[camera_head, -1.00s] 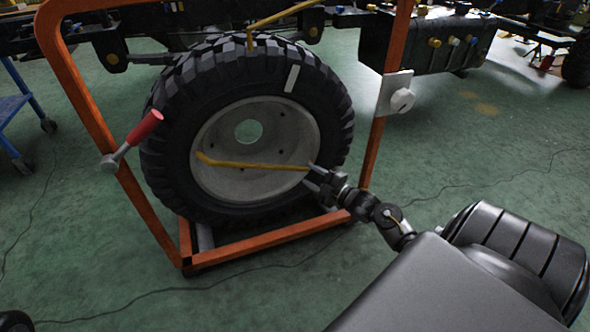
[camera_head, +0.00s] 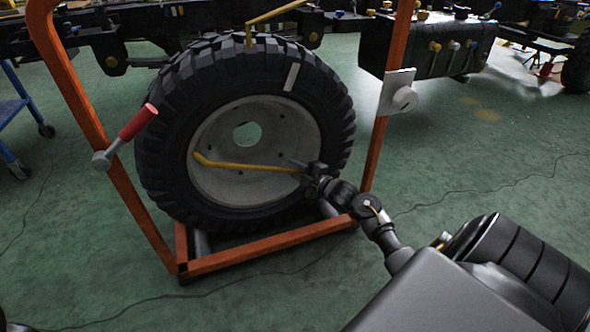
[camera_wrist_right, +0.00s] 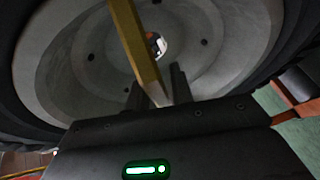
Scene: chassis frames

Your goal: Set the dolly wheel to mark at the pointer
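The dolly wheel (camera_head: 168,129) is a large black tyre with a pale grey rim, upright in an orange frame. A white mark (camera_head: 291,77) sits on the tyre's upper right, to the right of the yellow pointer (camera_head: 249,36) at the top. A yellow bar (camera_head: 240,166) crosses the lower rim; it also shows in the right wrist view (camera_wrist_right: 133,42). My right gripper (camera_head: 300,169) is at the bar's right end. In the right wrist view its fingers (camera_wrist_right: 158,92) stand apart on either side of the bar's end; contact is unclear.
The orange dolly frame (camera_head: 270,240) surrounds the wheel, with a red-handled lever (camera_head: 138,122) on its left post and a white plate with a knob (camera_head: 397,94) on its right. A chassis with a black box (camera_head: 425,50) stands behind. Open green floor lies right.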

